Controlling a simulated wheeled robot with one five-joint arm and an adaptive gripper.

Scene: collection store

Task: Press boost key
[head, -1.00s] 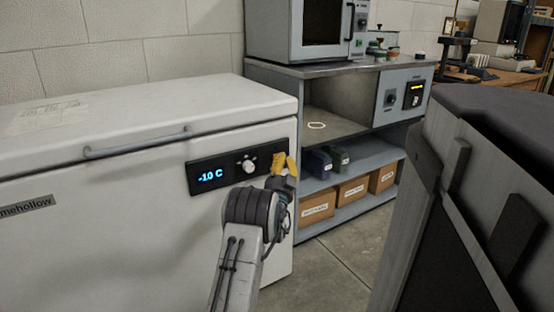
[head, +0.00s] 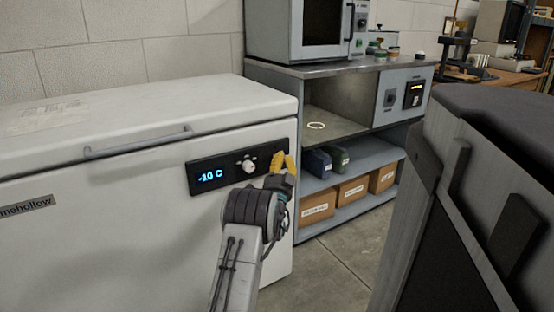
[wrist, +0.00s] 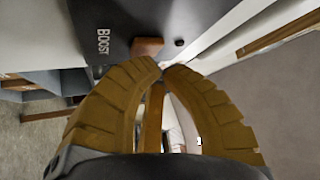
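The boost key is a small brown-orange block (wrist: 147,47) on a dark panel, next to the white word BOOST, in the wrist view. The panel (head: 222,175) is on the front of the white chest freezer (head: 110,225), with a lit blue display and a pale knob (head: 249,164). My gripper (head: 284,160) is at the panel's right end and hides the key in the head view. In the wrist view my gripper's ribbed yellow-brown fingers (wrist: 162,67) meet at the tips, empty, just below the key. I cannot tell whether they touch it.
A small dark dot (wrist: 179,42) sits beside the key on the panel. To the right of the freezer stands a grey shelf unit (head: 365,165) with cardboard boxes (head: 352,192). A large dark-topped cabinet (head: 500,120) fills the right. Floor shows between them.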

